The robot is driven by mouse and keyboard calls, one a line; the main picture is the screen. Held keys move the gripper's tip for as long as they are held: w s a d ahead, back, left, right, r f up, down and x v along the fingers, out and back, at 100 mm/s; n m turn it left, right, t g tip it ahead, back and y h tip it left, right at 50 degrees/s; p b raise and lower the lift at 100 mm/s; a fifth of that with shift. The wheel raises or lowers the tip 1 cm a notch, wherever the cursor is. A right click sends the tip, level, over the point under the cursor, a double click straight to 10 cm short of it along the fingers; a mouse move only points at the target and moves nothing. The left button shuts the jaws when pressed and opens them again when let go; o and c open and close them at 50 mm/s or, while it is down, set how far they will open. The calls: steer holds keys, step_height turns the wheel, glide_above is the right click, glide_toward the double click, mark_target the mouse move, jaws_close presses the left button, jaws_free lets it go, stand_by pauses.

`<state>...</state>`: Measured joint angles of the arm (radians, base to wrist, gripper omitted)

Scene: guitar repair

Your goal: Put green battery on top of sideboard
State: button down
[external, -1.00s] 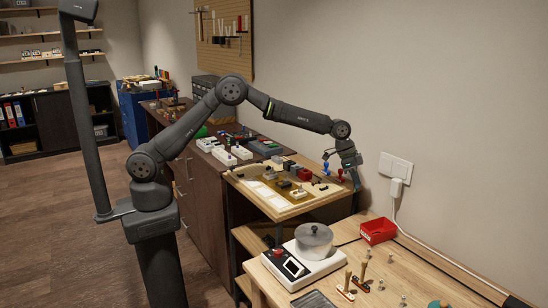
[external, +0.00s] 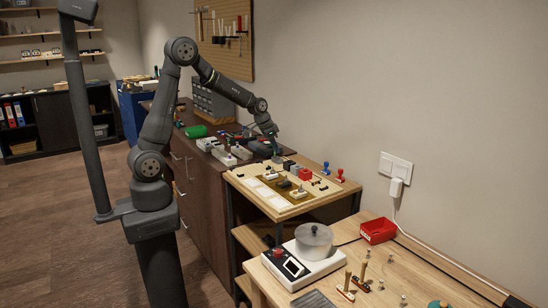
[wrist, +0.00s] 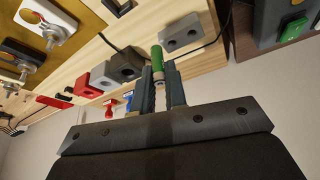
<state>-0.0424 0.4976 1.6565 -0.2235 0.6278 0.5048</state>
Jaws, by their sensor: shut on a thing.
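The green battery (wrist: 157,58) is between the fingers of my gripper (wrist: 166,82) in the wrist view, with its green end sticking out past the fingertips. My gripper is shut on it. In the external view my gripper (external: 276,154) hangs near the edge between the pale wooden bench and the dark brown sideboard (external: 205,195). The battery is too small to make out there. The sideboard has drawers on its front and several items on its top.
The wooden bench (external: 240,183) holds a tan board, grey blocks, a red block (external: 305,174) and red and blue stamps. Grey and white boxes, a green item (external: 196,131) and tools crowd the sideboard top. A red bin (external: 378,230) stands at right.

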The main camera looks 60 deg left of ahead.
steer(key=shift+s+a, duration=0.15)
steer(key=shift+a, duration=0.05)
step_height(320, 180, up, 6)
steer(key=shift+f, duration=0.25)
steer(key=w+d+r+m+g+h, duration=0.1)
steer(key=w+d+m, duration=0.3)
steer(key=d, duration=1.2)
steer(key=w+d+m+h, duration=0.1)
steer(key=w+d, duration=0.6)
steer(key=d, duration=1)
steer(key=s+d+f+m+g, duration=0.15)
steer(key=s+d, duration=0.25)
steer(key=d, duration=0.7)
steer(key=s+d+m, duration=0.2)
steer(key=s+d, duration=0.2)
steer(key=d, duration=0.6)
steer(key=s+d+m, duration=0.2)
steer(key=s+d, duration=0.3)
steer(key=d, duration=0.6)
steer(key=shift+n+h, duration=0.25)
steer(key=shift+h, duration=0.15)
steer(key=f, duration=2)
steer(key=shift+w+f, duration=0.25)
steer(key=shift+f, duration=0.1)
